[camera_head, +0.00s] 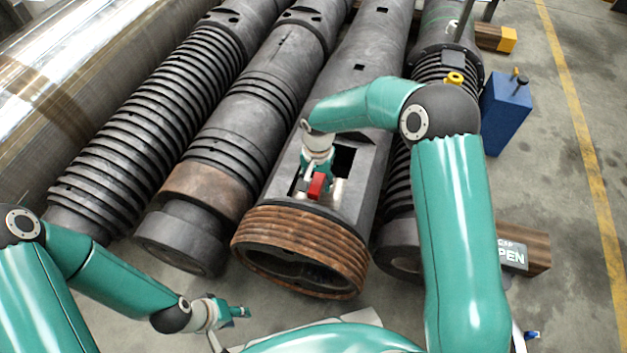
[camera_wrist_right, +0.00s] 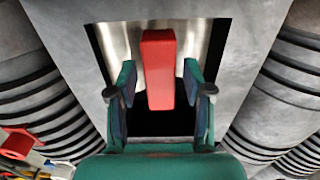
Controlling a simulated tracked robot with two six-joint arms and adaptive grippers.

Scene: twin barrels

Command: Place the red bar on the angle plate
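The red bar (camera_head: 316,187) is at the rectangular opening in the top of the middle-right barrel. In the right wrist view the red bar (camera_wrist_right: 158,70) stands out between the two fingers of my right gripper (camera_wrist_right: 159,90). Dark gaps show on both sides, so the gripper looks open around it. In the head view my right gripper (camera_head: 318,172) is over the opening. A shiny metal face (camera_wrist_right: 120,42) shows behind the bar; I cannot tell if it is the angle plate. My left gripper (camera_head: 238,312) is low at the left, away from the bar; its finger gap is unclear.
The opening's edges lie close around my right gripper. Ribbed barrels (camera_head: 150,110) lie on both sides. A blue box (camera_head: 505,112) and a wooden block with a sign (camera_head: 530,250) are at the right. Grey floor (camera_head: 570,200) is free beyond.

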